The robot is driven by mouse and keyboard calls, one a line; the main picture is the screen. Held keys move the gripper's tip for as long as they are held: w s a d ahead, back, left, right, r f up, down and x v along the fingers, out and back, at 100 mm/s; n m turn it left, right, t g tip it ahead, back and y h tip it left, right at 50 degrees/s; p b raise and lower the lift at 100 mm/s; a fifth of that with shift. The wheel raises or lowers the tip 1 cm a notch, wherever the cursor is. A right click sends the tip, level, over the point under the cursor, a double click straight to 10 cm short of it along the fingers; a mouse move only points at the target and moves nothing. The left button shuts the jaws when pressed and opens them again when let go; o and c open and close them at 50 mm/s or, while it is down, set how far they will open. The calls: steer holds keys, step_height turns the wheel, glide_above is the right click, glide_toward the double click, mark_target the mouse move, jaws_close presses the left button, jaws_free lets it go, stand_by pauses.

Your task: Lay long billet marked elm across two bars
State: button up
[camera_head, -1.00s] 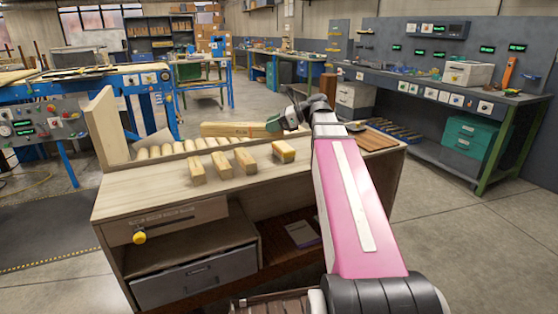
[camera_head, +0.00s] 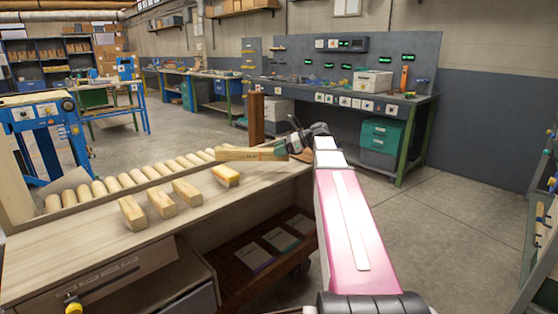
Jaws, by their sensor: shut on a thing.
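My gripper (camera_head: 282,149) is shut on the right end of a long pale wooden billet (camera_head: 240,154). The billet lies level, pointing left, over the far side of the wooden bench (camera_head: 90,250). Small dark lettering shows on its side, too small to read surely. I cannot tell whether the billet touches anything below it. Several shorter wooden blocks (camera_head: 160,202) lie on the bench in front of it. I cannot make out the two bars for certain; my arm covers part of the bench's right end.
A row of wooden rollers (camera_head: 130,180) runs along the bench's back, with an upright board (camera_head: 14,185) at its left. A brown post (camera_head: 257,118) stands behind the billet. A long workbench (camera_head: 340,95) lines the back wall. Open floor (camera_head: 440,220) lies to the right.

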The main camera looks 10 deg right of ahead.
mark_target(280, 159)
steer(key=shift+w+d+f, duration=0.2)
steer(key=shift+f, duration=0.05)
steer(key=shift+a+f, duration=0.1)
steer(key=shift+f, duration=1.8)
steer(key=o, duration=1.3)
steer(key=shift+f, duration=0.1)
